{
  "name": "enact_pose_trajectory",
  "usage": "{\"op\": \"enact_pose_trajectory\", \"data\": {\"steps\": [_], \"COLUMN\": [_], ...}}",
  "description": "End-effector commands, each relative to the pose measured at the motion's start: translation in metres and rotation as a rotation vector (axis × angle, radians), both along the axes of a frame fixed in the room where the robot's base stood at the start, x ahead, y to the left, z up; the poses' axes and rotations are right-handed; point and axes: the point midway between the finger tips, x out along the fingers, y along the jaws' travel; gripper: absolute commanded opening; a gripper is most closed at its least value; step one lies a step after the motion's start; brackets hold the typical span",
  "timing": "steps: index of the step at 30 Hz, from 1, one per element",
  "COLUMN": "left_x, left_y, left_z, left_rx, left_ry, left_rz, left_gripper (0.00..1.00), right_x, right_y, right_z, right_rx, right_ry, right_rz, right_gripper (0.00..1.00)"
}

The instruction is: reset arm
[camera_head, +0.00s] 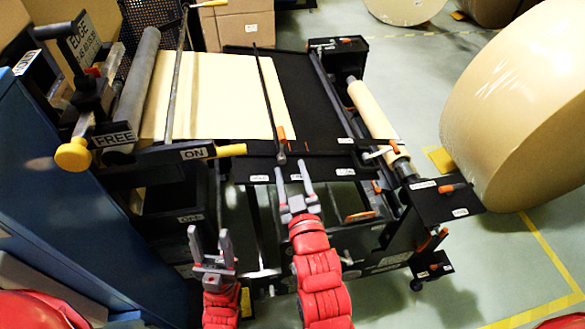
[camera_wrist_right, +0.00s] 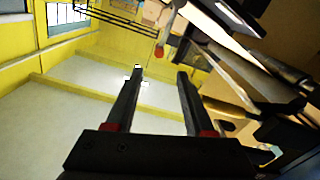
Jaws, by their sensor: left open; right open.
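My right gripper (camera_head: 291,170) is open with nothing between its fingers, just in front of the near edge of the black machine bed. Its two parallel fingers also show in the right wrist view (camera_wrist_right: 160,76), spread apart and empty. My left gripper (camera_head: 209,234) is open, lower and further left, in front of the machine and below the lever with the yellow handle (camera_head: 231,150). I see nothing held in it. A thin bar with an orange handle (camera_head: 281,133) ends just beyond my right gripper; whether they touch cannot be told.
The black machine carries a kraft sheet (camera_head: 222,90), a grey roller (camera_head: 138,88), a yellow knob (camera_head: 73,155) by a FREE label, and a narrow kraft roll (camera_head: 375,112). A large kraft roll (camera_head: 520,110) stands at the right. Floor at the lower right is clear.

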Motion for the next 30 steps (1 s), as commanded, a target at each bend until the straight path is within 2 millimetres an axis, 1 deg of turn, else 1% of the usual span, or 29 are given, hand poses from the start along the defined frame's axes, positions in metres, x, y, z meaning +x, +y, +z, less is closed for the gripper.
{"op": "enact_pose_trajectory", "data": {"steps": [1,4,22,26,29,30], "left_x": [0.0,0.0,0.0,0.0,0.0,0.0], "left_y": [0.0,0.0,0.0,0.0,0.0,0.0], "left_z": [0.007,0.01,0.009,0.004,-0.004,-0.007], "left_rx": [0.0,0.0,0.0,0.0,0.0,0.0], "left_ry": [0.0,0.0,0.0,0.0,0.0,0.0], "left_rz": [0.0,0.0,0.0,0.0,0.0,0.0], "left_gripper": [0.53,0.53,0.53,0.53,0.53,0.53], "right_x": [-0.004,-0.008,-0.008,-0.005,-0.003,-0.004], "right_y": [0.0,-0.002,-0.002,-0.002,-0.003,-0.005], "right_z": [0.002,0.0,-0.001,0.005,0.015,0.019], "right_rx": [-0.002,-0.003,-0.001,0.015,0.052,0.072], "right_ry": [0.004,0.005,-0.004,-0.085,-0.225,-0.295], "right_rz": [0.002,0.002,0.001,0.003,0.012,0.018], "right_gripper": [0.53,0.53,0.53,0.53,0.53,0.53]}}
